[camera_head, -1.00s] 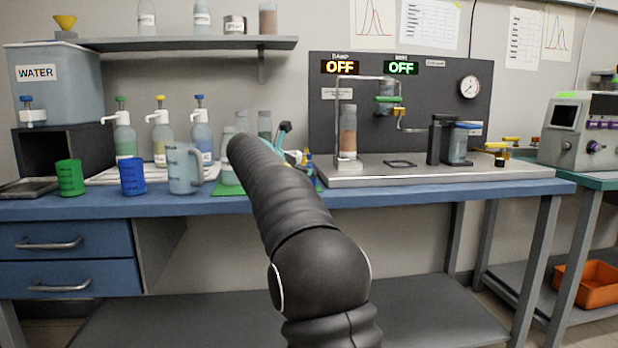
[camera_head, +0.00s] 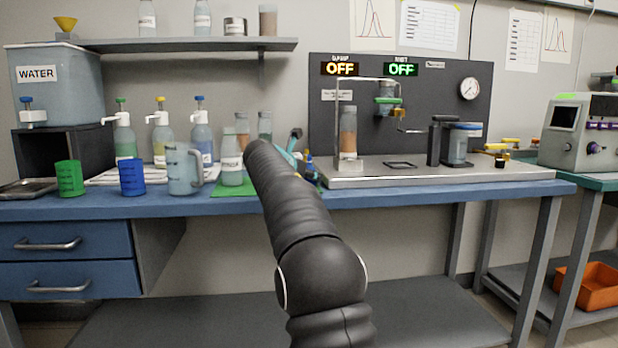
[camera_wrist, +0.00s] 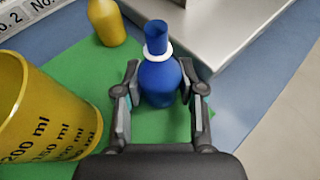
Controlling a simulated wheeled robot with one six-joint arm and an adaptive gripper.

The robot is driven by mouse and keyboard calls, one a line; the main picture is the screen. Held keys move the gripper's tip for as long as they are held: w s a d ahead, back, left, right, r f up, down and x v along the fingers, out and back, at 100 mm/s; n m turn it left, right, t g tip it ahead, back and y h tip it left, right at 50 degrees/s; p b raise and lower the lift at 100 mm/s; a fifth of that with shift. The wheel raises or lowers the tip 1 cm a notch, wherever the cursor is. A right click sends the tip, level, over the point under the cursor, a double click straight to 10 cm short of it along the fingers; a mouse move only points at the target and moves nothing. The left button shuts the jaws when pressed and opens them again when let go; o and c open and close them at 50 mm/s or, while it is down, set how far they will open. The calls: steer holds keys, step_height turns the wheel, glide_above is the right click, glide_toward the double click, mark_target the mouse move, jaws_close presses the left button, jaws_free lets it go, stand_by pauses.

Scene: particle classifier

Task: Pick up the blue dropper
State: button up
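The blue dropper (camera_wrist: 158,82), a small bottle with a blue cap and white collar, stands upright on the green mat (camera_wrist: 85,75) in the wrist view. My gripper (camera_wrist: 158,68) is open, with one finger on each side of the dropper's body. The gaps are narrow, and I cannot tell whether either finger touches it. In the head view my arm hides most of the gripper and the work spot at the bench's middle.
A yellow beaker (camera_wrist: 45,115) stands close left of my gripper, and a yellow dropper (camera_wrist: 106,22) stands behind it. A metal platform (camera_wrist: 215,25) borders the mat. A clear jug (camera_head: 184,172), blue beaker (camera_head: 132,178) and green beaker (camera_head: 69,179) stand on the left bench.

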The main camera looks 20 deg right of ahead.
mark_target(309, 160)
steer(key=shift+r, duration=0.15)
stand_by(0.3)
steer(key=shift+r+p, duration=1.15)
steer(key=shift+r, duration=0.85)
steer(key=s+d+r, duration=0.3)
steer(key=s+r, duration=0.3)
steer(key=s, duration=0.5)
steer(key=shift+d+r+p, duration=0.25)
steer(key=shift+r+p, duration=0.05)
steer(key=shift+p, duration=0.05)
